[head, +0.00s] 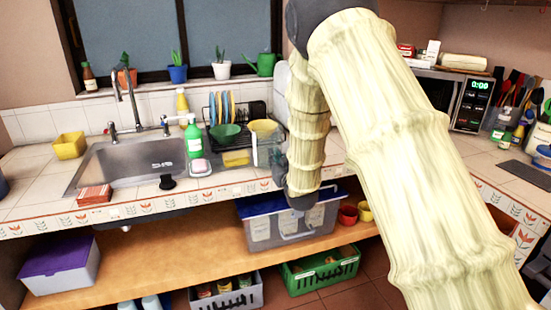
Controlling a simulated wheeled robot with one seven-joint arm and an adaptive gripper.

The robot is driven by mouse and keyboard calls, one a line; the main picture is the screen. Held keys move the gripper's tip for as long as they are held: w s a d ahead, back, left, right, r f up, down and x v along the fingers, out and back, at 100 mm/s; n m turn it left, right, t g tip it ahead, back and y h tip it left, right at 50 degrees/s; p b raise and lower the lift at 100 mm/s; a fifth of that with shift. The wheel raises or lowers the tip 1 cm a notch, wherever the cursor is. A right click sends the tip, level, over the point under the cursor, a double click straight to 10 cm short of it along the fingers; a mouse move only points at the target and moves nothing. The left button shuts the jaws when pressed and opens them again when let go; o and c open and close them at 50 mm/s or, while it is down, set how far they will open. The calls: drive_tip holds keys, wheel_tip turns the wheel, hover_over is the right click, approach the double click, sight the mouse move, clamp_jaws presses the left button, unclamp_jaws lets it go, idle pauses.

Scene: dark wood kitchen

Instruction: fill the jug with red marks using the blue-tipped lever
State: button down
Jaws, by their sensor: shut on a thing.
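A metal tap (127,95) stands behind the steel sink (135,163). Small levers stand at its left (112,131) and right (165,126); a blue tip is too small to make out on either. My gripper (277,174), small and partly covered by my arm, is over the counter right of the sink. It is shut on what looks like a clear jug (266,151), upright in front of the dish rack. Red marks cannot be made out on it. The jug's base and the gripper's fingertips are hard to see.
A green soap bottle (194,138) and a sponge (200,167) stand between the sink and the jug. The dish rack (240,112) holds plates and bowls. The sink basin looks empty.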

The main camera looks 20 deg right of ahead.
drive_tip(key=shift+f, duration=0.1)
drive_tip(key=c, duration=1.5)
unclamp_jaws()
drive_tip(key=shift+c, duration=0.2)
drive_tip(key=s+b, duration=0.1)
drive_tip(key=s, duration=1.1)
drive_tip(key=shift+d, duration=0.2)
